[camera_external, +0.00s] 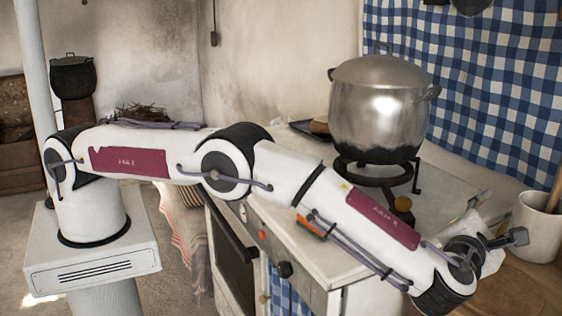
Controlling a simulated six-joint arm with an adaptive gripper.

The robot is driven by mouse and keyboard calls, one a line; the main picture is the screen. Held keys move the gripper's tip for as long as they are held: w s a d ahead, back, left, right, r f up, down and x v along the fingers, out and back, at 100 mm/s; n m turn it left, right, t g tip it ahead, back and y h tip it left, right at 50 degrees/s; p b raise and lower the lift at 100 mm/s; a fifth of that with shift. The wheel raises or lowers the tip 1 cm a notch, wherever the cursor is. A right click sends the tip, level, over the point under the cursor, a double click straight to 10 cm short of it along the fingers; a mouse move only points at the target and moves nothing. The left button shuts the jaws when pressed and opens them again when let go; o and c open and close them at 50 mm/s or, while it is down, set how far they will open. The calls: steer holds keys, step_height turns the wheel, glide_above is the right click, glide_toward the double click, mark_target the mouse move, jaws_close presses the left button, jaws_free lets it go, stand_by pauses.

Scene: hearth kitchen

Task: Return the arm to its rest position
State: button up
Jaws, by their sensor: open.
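My arm stretches from its base at the left across the front of the stove to the lower right. My gripper (507,240) is at the far end of the arm, partly hidden by my wrist. A dark part of it sticks out to the right, close to the white mug in the picture. It is open, and I see nothing held in it. The fingertips do not show clearly.
A big lidded metal pot (380,108) stands on a burner of the white stove (330,262). A white mug (537,227) with a utensil stands at the right, near a wooden surface (520,292). A dark pot (73,77) stands back left. Room above the arm's middle looks free.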

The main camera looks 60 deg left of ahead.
steer(key=d+r+m+g+h, duration=0.3)
steer(key=d+m+h, duration=0.75)
steer(key=m, duration=0.75)
steer(key=s+a+r+m+g+y, duration=0.1)
steer(key=s+a+r+m+g, duration=0.1)
steer(key=s+a, duration=1.3)
steer(key=s+a+r+m+g+y, duration=0.1)
steer(key=s+a+r+m+g, duration=0.2)
steer(key=s+a+m, duration=0.4)
steer(key=s+a+r+m+g+y, duration=0.2)
steer(key=s+a+r+m, duration=0.3)
steer(key=s+a, duration=1.9)
steer(key=a+g, duration=0.1)
steer(key=a, duration=0.9)
steer(key=shift+a, duration=0.15)
steer(key=shift+o, duration=0.3)
steer(key=shift+a+r, duration=0.1)
